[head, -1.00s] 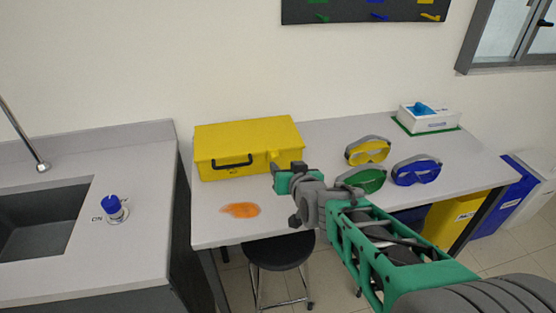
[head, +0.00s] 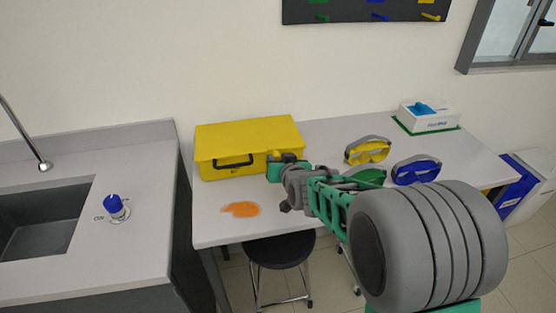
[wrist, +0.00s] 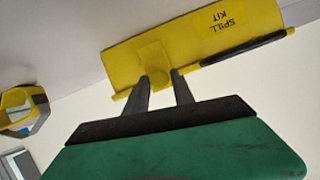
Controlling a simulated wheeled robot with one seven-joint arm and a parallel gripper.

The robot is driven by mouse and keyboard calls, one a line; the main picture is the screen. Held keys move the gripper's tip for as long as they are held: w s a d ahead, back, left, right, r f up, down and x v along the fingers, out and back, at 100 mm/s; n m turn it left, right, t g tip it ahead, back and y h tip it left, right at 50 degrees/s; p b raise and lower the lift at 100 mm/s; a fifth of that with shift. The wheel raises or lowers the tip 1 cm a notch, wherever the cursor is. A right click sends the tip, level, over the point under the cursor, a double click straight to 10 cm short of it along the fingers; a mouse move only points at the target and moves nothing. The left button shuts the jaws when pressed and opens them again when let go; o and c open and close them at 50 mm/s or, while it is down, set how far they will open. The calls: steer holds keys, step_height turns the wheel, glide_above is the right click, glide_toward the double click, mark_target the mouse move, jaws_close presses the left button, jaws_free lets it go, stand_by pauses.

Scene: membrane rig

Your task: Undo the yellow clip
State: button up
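The yellow clip (wrist: 153,58) is on the front of the yellow spill kit box (head: 240,140), which also fills the top of the wrist view (wrist: 210,38). That view shows the box upside down. My gripper (wrist: 163,78) is at the clip, with one dark finger on each side of its lower part in the picture. The fingers are apart; whether they press on the clip I cannot tell. In the head view my gripper (head: 283,166) is at the right end of the box front and hides part of the clip area.
Orange spill (head: 241,209) lies on the bench in front of the box. Yellow (head: 368,151), green (head: 371,176) and blue goggles (head: 416,171) lie to the right, near my arm. A white box (head: 428,118) stands behind them. A stool (head: 279,251) is below the bench edge.

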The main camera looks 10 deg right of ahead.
jaws_close()
stand_by(1.0)
